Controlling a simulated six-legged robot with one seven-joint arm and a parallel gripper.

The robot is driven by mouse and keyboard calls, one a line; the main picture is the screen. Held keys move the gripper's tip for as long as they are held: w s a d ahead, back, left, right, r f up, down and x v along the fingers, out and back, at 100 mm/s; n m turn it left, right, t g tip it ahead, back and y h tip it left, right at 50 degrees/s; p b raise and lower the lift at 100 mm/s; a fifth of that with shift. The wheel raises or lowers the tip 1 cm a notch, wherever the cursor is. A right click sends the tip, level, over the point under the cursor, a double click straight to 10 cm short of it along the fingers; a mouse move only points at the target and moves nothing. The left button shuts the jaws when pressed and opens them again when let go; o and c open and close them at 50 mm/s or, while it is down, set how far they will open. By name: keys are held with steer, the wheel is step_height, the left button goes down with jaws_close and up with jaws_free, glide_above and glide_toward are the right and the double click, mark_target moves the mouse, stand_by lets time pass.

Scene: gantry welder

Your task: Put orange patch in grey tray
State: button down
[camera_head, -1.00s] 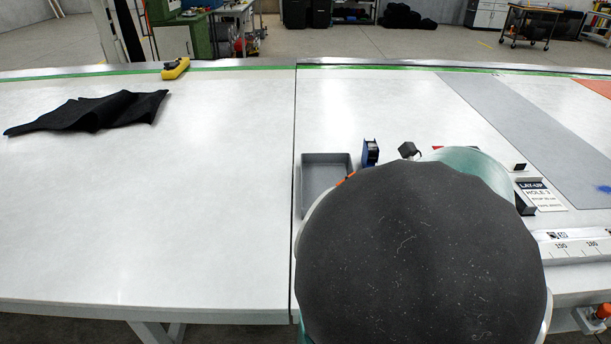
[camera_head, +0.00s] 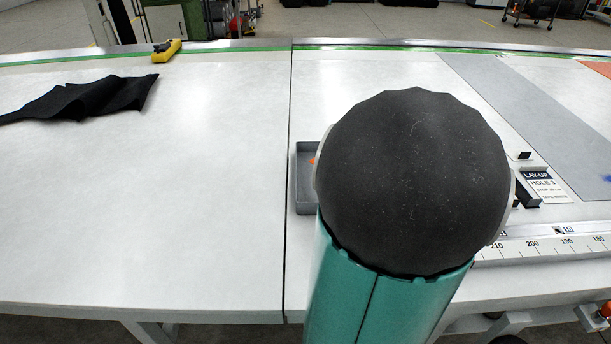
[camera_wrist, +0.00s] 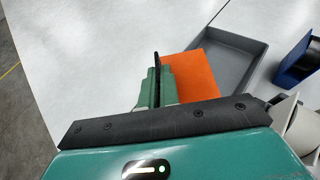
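The orange patch (camera_wrist: 197,76) is a flat sheet held along its edge at the closed fingers of my gripper (camera_wrist: 158,72) in the wrist view. The patch overlaps the near left side of the grey tray (camera_wrist: 238,54), a shallow open box. Whether the patch touches the tray is unclear. In the head view, only the left part of the grey tray (camera_head: 304,207) shows, and a small bit of the orange patch (camera_head: 313,161) shows over it. My arm hides the rest of the tray and my gripper there.
A blue item (camera_wrist: 298,62) stands right of the tray. A black cloth (camera_head: 85,98) and a yellow tool (camera_head: 166,50) lie on the left of the white table. A lay-up label (camera_head: 545,184) and a ruler (camera_head: 550,247) lie at right. The table's left middle is clear.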

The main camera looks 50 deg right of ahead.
steer(key=shift+w+d+f, duration=0.15)
steer(key=shift+w+f, duration=0.75)
steer(key=shift+f, duration=0.65)
steer(key=shift+w+d+f, duration=0.1)
steer(key=shift+w+f, duration=0.85)
steer(key=shift+f, duration=0.55)
steer(key=shift+w+d+f, duration=0.15)
steer(key=shift+w+f, duration=0.75)
steer(key=shift+f, duration=0.65)
steer(key=shift+f, duration=0.4)
steer(key=c, duration=1.6)
jaws_free()
steer(key=shift+c, duration=0.2)
steer(key=shift+r, duration=0.1)
